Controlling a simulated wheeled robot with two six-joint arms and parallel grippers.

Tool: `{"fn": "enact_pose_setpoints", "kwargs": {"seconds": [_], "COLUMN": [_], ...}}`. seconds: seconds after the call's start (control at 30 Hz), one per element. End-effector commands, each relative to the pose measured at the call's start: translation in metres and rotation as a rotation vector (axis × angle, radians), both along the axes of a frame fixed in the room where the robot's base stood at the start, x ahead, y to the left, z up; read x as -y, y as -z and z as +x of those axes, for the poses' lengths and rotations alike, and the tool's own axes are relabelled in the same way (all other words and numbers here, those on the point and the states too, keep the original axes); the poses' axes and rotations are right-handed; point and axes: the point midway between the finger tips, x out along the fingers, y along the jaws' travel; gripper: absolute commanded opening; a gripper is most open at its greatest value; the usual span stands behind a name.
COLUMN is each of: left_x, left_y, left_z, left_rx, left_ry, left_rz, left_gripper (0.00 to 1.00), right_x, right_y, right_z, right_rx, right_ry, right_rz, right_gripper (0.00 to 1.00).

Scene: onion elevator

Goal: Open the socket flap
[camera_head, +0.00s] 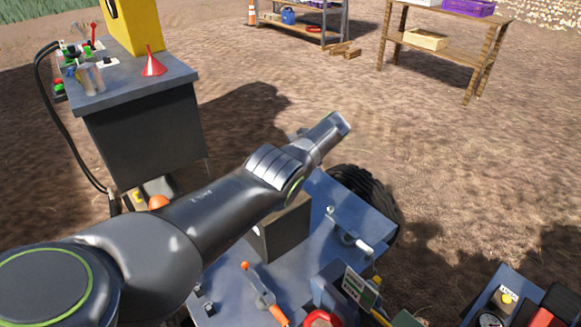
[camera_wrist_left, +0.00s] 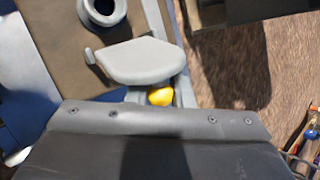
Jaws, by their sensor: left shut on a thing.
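In the left wrist view, a grey rounded plate, seemingly the socket flap (camera_wrist_left: 130,62), lies just ahead of my left gripper (camera_wrist_left: 160,95). A grey round socket ring (camera_wrist_left: 103,12) stands beside it on a brown panel. A small yellow piece (camera_wrist_left: 160,96) shows between the finger parts. My left gripper is shut on the flap's edge, though the contact is mostly hidden. In the head view, my left arm reaches over the blue machine bed (camera_head: 235,285), and the gripper (camera_head: 338,124) is at its far side. The flap is hidden there. My right gripper is not in view.
A dark box (camera_head: 282,230) and clamps stand on the bed beneath my left arm. A black tyre (camera_head: 370,190) is beyond it. Shelves (camera_head: 440,55) are far back; open ground lies at right.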

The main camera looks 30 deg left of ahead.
Motion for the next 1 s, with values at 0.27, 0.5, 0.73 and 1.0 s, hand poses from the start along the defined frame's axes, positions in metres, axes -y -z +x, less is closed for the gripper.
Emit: {"fn": "enact_pose_setpoints", "kwargs": {"seconds": [0.27, 0.5, 0.73, 1.0], "left_x": [0.0017, 0.0017, 0.0015, 0.001], "left_y": [0.0035, 0.0037, 0.0032, 0.001], "left_z": [-0.001, -0.0013, -0.0009, -0.0002], "left_rx": [-0.017, -0.017, -0.016, -0.013], "left_ry": [-0.001, 0.0, 0.0, 0.0], "left_rz": [0.001, 0.001, 0.001, 0.003], "left_gripper": [0.0, 0.0, 0.38, 0.42], "right_x": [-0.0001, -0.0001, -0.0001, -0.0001], "right_y": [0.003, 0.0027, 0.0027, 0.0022], "right_z": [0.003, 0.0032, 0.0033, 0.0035], "right_rx": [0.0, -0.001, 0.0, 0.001], "right_ry": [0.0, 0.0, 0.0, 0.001], "right_rz": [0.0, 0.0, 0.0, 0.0], "right_gripper": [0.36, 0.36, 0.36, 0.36]}}
